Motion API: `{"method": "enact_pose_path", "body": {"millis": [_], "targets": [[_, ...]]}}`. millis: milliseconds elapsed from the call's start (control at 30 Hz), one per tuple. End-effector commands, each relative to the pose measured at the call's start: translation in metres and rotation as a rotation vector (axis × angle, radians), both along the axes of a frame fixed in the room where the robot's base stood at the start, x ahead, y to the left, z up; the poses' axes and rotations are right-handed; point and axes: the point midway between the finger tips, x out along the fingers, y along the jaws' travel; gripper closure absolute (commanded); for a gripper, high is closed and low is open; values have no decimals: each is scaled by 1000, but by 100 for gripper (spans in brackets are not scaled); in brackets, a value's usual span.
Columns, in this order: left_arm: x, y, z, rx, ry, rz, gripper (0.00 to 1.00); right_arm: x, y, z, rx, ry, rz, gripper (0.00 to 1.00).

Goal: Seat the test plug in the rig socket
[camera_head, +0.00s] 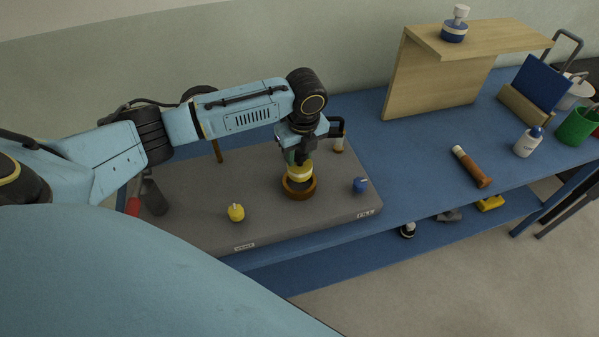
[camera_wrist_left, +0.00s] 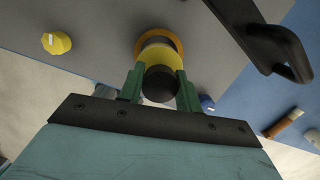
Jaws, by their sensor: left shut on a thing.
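The test plug (camera_head: 300,173), with a yellow body, is held upright by my left gripper (camera_head: 299,157). The rig socket (camera_head: 299,191) is a brown-orange ring with a dark inside on the grey rig plate (camera_head: 265,222). The plug is at the socket's mouth; I cannot tell how deep it sits. In the left wrist view, the green fingers of my left gripper (camera_wrist_left: 159,85) are shut on the plug (camera_wrist_left: 160,56), which has a dark knob end toward the camera. The orange socket ring (camera_wrist_left: 174,42) shows behind the plug. My right gripper is not in view.
A yellow knob (camera_head: 236,212) and a blue knob (camera_head: 360,185) flank the socket. A dark handle (camera_head: 338,128) rises behind. Right on the blue bench lie a brown tube (camera_head: 471,166) and a white bottle (camera_head: 527,142). A wooden stand (camera_head: 440,75) is behind.

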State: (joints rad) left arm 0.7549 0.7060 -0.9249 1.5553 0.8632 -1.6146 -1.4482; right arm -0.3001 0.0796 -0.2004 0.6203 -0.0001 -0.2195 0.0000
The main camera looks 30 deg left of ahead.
Motion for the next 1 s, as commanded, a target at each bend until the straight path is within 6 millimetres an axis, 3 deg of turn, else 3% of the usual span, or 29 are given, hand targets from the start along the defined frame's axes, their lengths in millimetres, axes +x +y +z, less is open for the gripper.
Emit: {"method": "enact_pose_path", "body": {"millis": [500,867,900,1000], "targets": [[0,0,-57,1,0,2,91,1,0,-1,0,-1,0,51],[0,0,-61,1,-1,2,91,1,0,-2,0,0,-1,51],[0,0,-61,1,-1,2,61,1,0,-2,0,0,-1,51],[0,0,-61,1,-1,2,48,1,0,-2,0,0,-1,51]]}}
